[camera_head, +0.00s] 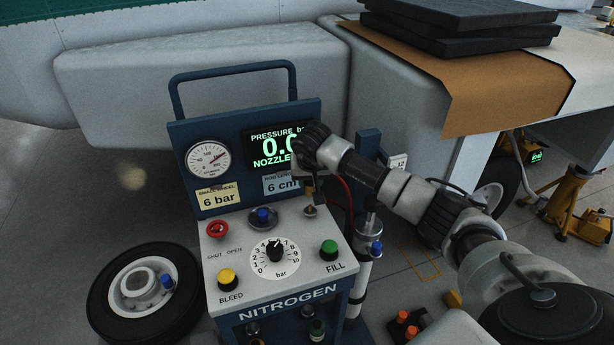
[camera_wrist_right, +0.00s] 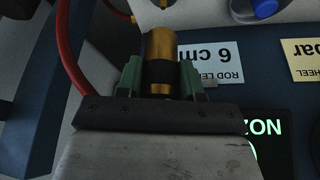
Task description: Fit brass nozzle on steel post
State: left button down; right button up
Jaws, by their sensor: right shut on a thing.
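The brass nozzle (camera_wrist_right: 161,48) is a gold cylinder with a dark band, gripped between the green-padded fingers of my right gripper (camera_wrist_right: 160,78) in the right wrist view. In the head view my right gripper (camera_head: 315,184) is above the right part of the nitrogen cart's sloping panel, in front of the display, and mostly hides the nozzle. A small post-like fitting (camera_head: 310,211) stands on the panel just below it. I cannot tell whether nozzle and fitting touch. My left gripper is not in view.
The nitrogen cart (camera_head: 262,318) has knobs, a gauge (camera_head: 208,158) and a display (camera_head: 272,147). A red hose (camera_head: 347,200) hangs to its right. A wheel (camera_head: 146,293) lies on the floor at left.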

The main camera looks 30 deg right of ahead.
aim_at(310, 195)
jog(key=shift+s+f, duration=0.1)
jog(key=shift+f, duration=0.3)
notch_tip(310, 195, down, 3)
jog(key=shift+r+b, duration=0.1)
jog(key=shift+b, duration=1.05)
jog(key=shift+f+b, duration=0.5)
jog(key=shift+f, duration=0.35)
jog(key=shift+a+f+b, duration=0.1)
jog(key=shift+f+b, duration=0.35)
jog(key=shift+f, duration=0.05)
jog(key=o, duration=0.8)
jog(key=shift+s, duration=0.1)
